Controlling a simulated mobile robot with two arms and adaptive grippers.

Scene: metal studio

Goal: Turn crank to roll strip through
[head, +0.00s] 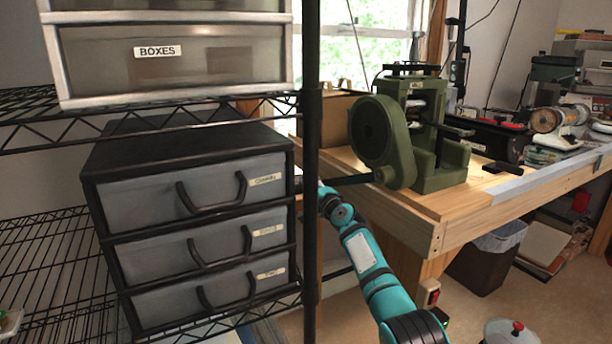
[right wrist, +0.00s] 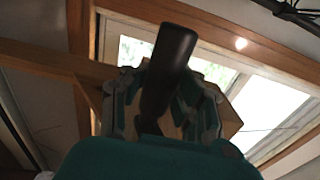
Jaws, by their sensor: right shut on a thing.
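The green rolling mill (head: 415,130) stands on the near left corner of the wooden bench, with a round gear cover (head: 375,135) on its left side. Its dark crank arm (head: 347,180) points left, and its outer end is hidden behind the black shelf post. My teal right arm reaches up to that end in the head view; its fingertips are hidden there. In the right wrist view my right gripper (right wrist: 163,108) is shut around the black crank handle (right wrist: 168,68). I cannot make out a metal strip at the rollers. My left gripper is not in view.
A wire shelf with a black post (head: 311,120) and a grey drawer unit (head: 190,210) stands close on the left. The wooden bench (head: 400,205) runs back right with other machines. A dark bin (head: 488,258) is under it, and a white lidded container (head: 508,332) is on the floor.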

